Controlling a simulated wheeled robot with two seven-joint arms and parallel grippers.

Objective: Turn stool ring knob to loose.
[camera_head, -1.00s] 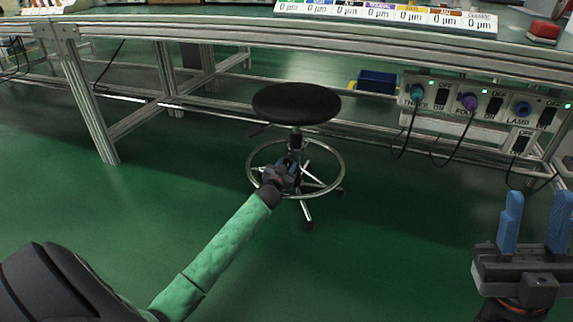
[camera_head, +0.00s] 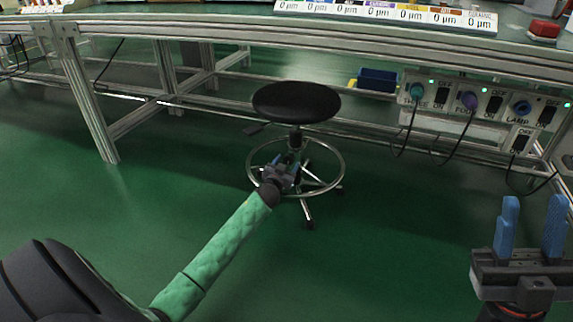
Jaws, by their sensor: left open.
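The stool (camera_head: 297,101) has a round black seat, a central column, a chrome foot ring (camera_head: 339,181) and a base on casters. It stands in front of the bench. My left gripper (camera_head: 287,160) reaches the near side of the ring, close to the column below the seat. Its blue fingers are open. The ring knob is not visible; my gripper covers the area in front of the column, and I cannot tell whether the fingers touch anything. My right gripper (camera_head: 530,232) is open and empty at the right edge, fingers pointing up, well apart from the stool.
A long metal-framed bench (camera_head: 230,37) runs across behind the stool. A switch panel (camera_head: 480,102) with hanging cables is at the right. A blue bin (camera_head: 377,79) sits under the bench. The green floor (camera_head: 380,260) in front is clear.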

